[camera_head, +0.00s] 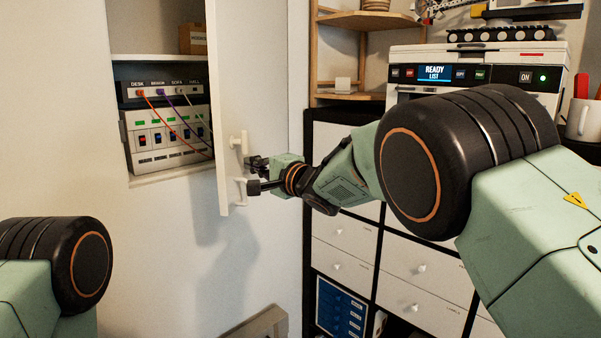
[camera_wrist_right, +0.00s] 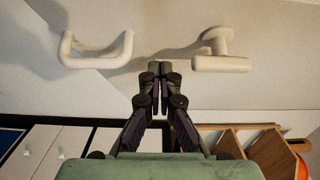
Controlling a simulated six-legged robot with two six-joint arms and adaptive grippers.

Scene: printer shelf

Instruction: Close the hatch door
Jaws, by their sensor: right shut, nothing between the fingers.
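The white hatch door (camera_head: 262,80) stands open in the head view, its free edge toward me. The wall recess (camera_head: 160,186) to its left is uncovered. Two pale fittings show on the door's right-hand face: a T-shaped knob (camera_head: 240,144) and a loop handle (camera_head: 240,192). In the right wrist view the loop handle (camera_wrist_right: 97,52) is at left and the knob (camera_wrist_right: 220,58) at right. My right gripper (camera_head: 252,174) is shut and empty beside that face, between the two fittings. Its fingertips (camera_wrist_right: 160,68) show between them; contact with the door is unclear. My left gripper is out of view.
The recess holds a switch panel (camera_head: 165,137) with colored cables (camera_head: 175,115) and a small box (camera_head: 193,39) above. Right of the door stand a wooden shelf (camera_head: 365,20), a drawer cabinet (camera_head: 340,233) and a printer (camera_head: 474,58). Wall below the recess is clear.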

